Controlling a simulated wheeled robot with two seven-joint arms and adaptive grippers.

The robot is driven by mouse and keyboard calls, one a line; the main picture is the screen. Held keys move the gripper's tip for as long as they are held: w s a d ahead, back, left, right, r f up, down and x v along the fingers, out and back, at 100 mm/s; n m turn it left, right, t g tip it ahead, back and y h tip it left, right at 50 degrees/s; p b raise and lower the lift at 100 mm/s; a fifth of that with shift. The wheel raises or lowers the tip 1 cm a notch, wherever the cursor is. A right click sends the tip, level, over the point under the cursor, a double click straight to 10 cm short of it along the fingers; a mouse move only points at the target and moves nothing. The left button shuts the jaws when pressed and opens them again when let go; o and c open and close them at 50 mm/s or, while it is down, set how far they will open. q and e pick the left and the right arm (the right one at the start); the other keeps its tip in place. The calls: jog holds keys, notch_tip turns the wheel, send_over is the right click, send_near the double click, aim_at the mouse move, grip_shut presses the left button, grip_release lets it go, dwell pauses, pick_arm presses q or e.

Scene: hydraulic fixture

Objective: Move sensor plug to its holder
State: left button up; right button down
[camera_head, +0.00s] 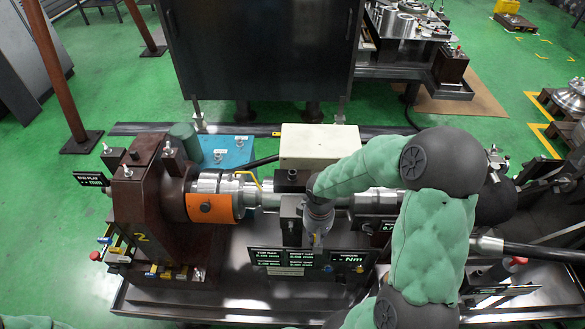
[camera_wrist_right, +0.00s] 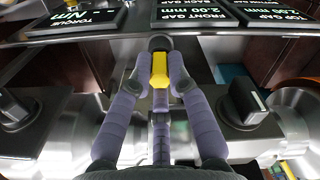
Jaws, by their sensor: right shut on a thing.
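My right gripper (camera_head: 317,238) is over the middle of the fixture, its arm coming in from the right. The plug is upright between the fingertips in that view and hard to make out in the head view. I cannot tell whether it touches the fixture. I cannot make out which part is its holder. My left gripper is out of view.
Display panels (camera_head: 282,257) stand just in front of the gripper. Dark blocks (camera_wrist_right: 246,102) flank it on either side. A shaft with an orange band (camera_head: 210,208) runs left into a brown housing (camera_head: 137,205). A cream box (camera_head: 318,145) and a blue box (camera_head: 228,152) stand behind.

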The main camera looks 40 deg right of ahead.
jog(key=shift+f, duration=0.1)
dwell(0.6)
jog(key=c, duration=1.1)
grip_release()
notch_tip(320, 180, up, 12)
